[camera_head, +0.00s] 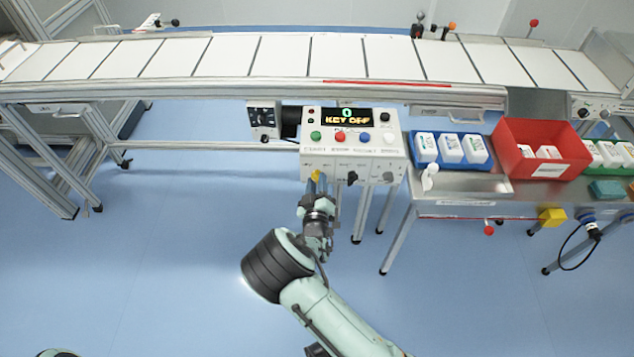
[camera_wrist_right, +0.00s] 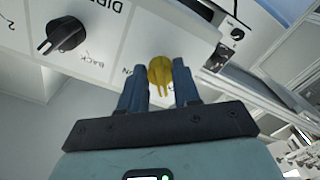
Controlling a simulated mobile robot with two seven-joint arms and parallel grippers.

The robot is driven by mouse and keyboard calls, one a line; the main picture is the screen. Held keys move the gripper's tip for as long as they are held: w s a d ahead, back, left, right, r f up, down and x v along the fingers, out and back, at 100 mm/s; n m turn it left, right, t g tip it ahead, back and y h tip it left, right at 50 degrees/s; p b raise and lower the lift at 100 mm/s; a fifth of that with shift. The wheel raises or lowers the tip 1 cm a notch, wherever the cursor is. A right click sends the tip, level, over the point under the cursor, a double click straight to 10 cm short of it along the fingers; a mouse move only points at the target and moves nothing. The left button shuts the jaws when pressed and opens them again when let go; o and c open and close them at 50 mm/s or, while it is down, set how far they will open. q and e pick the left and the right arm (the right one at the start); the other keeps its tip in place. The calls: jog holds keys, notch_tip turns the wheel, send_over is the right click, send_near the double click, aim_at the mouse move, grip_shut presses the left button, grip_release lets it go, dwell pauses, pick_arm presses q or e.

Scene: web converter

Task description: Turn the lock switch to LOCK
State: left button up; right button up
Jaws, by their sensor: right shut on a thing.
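The control box (camera_head: 352,160) hangs under the front of the conveyor, with a lit display (camera_head: 346,115) reading "0" and "KEY OFF". A yellow switch knob (camera_head: 316,176) sits at the left of its lower front row. My right gripper (camera_head: 317,185) reaches up from below and is shut on this knob. In the right wrist view the fingers (camera_wrist_right: 160,88) stand on both sides of the yellow knob (camera_wrist_right: 160,72), whose pointer lies between them. The knob's label is mostly covered, so I cannot read its position. My left gripper is out of view.
A black selector knob (camera_head: 352,178) sits to the right on the same panel; it also shows in the wrist view (camera_wrist_right: 66,34). Coloured push buttons (camera_head: 340,137) line the upper face. A steel table with a red bin (camera_head: 508,145) stands at right.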

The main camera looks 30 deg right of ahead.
jog(key=shift+n, duration=0.8)
jog(key=o, duration=1)
jog(key=v, duration=1.3)
jog(key=shift+s+p, duration=0.25)
jog(key=shift+p, duration=0.05)
